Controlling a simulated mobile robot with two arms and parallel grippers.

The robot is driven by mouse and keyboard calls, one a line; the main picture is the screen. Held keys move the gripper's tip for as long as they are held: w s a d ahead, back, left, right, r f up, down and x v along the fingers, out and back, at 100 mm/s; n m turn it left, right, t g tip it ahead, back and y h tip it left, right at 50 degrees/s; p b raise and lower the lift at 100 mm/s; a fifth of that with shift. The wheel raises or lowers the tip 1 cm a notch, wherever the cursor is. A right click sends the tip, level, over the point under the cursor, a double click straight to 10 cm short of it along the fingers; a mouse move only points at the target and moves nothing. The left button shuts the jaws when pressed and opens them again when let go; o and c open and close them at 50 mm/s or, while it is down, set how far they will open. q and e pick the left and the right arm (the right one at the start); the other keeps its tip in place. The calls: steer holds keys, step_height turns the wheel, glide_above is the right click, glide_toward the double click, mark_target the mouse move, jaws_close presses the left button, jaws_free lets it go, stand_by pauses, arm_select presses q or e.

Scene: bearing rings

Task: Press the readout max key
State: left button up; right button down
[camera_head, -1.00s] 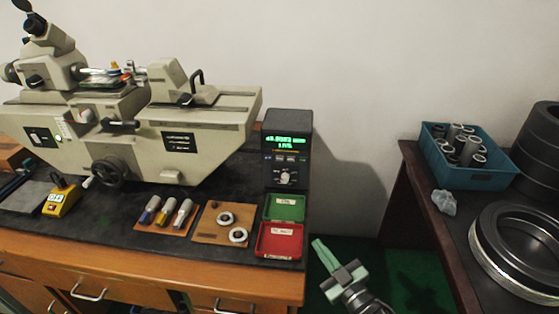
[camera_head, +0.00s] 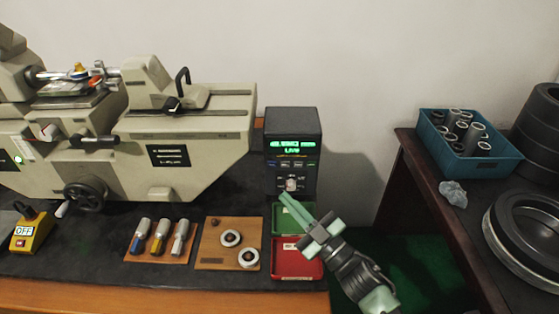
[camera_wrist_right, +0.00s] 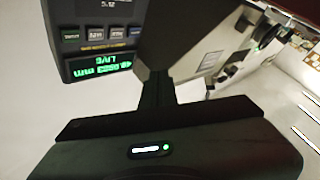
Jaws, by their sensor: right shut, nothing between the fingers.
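The black readout box (camera_head: 291,128) stands at the right end of the bench, with a green lit display (camera_head: 291,146) reading LIVE on its second line. A row of small keys (camera_head: 291,164) sits below the display, above a round knob (camera_head: 291,184). In the right wrist view the readout appears upside down, with its keys (camera_wrist_right: 93,34) beside the display (camera_wrist_right: 98,66); the key labels are too small to tell which is max. My right gripper (camera_head: 283,198) is shut and empty, its pale green fingertips just below the knob, apart from the keys. My left gripper is not in view.
A green tray (camera_head: 280,222) and a red tray (camera_head: 290,271) lie below the readout, partly under my right gripper. A wooden board with rings (camera_head: 213,257) lies left of them. The large measuring machine (camera_head: 215,150) stands left of the readout.

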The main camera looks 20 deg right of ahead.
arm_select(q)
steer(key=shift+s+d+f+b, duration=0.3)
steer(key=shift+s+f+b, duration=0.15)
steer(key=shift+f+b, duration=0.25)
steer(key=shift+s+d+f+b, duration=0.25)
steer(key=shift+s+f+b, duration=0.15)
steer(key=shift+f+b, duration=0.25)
arm_select(e)
glide_toward(285, 164)
steer(key=shift+w+a+r, duration=0.35)
steer(key=shift+w+a, duration=0.3)
steer(key=shift+a, duration=0.1)
steer(key=shift+w+a+r, duration=0.35)
steer(key=shift+w+a, duration=0.35)
steer(key=shift+a, duration=0.1)
steer(key=shift+w+a+r, duration=0.35)
steer(key=shift+w+a, duration=0.3)
steer(key=shift+a, duration=0.1)
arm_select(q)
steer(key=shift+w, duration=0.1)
arm_select(e)
steer(key=shift+w, duration=0.1)
steer(key=shift+w+d, duration=0.1)
steer(key=shift+w, duration=0.2)
